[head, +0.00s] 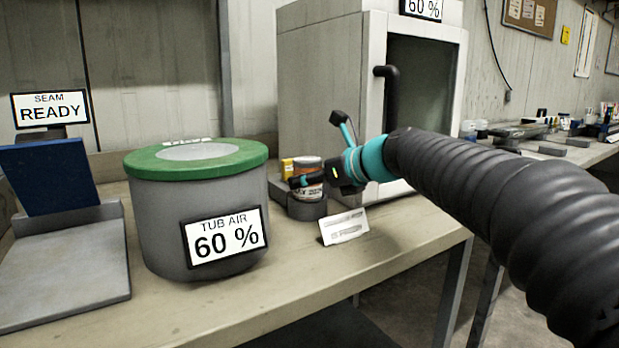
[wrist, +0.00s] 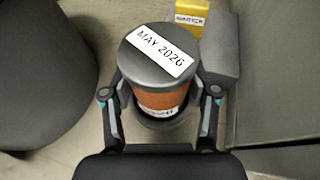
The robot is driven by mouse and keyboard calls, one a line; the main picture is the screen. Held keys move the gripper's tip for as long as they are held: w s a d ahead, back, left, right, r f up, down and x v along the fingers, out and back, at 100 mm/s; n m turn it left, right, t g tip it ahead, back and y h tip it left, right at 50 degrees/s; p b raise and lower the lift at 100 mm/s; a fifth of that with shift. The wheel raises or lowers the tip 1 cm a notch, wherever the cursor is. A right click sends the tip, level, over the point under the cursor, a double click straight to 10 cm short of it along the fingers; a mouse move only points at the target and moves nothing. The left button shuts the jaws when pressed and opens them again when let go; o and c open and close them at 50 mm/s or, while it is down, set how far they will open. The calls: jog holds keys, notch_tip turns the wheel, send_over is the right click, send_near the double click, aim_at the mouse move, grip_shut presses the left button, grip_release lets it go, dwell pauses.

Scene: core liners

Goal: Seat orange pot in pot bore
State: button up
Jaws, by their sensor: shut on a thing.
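The orange pot (wrist: 160,98) has a grey lid with a white label reading MAY 2026. My gripper (wrist: 160,108) is shut on it, one finger on each side, and the pot looks upright. In the head view the pot (head: 312,190) is at the grey holder (head: 306,209), beside the tub, with my gripper (head: 308,181) reaching it from the right. A dark round rim, apparently the pot bore (wrist: 160,122), shows below the pot in the wrist view. How deep the pot sits in it is hidden.
A grey tub (head: 165,225) with a green lid (head: 140,165) stands close on the left. A yellow block (wrist: 190,15) and a grey block (wrist: 218,48) are behind the pot. A cabinet (head: 320,80) stands behind, and a white card (head: 344,227) in front.

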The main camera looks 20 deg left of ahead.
jog(key=shift+f+b, duration=0.65)
jog(key=shift+f, duration=0.4)
jog(key=o, duration=1.5)
jog(key=shift+f, duration=0.1)
jog(key=shift+c, duration=0.2)
jog(key=v, duration=1.2)
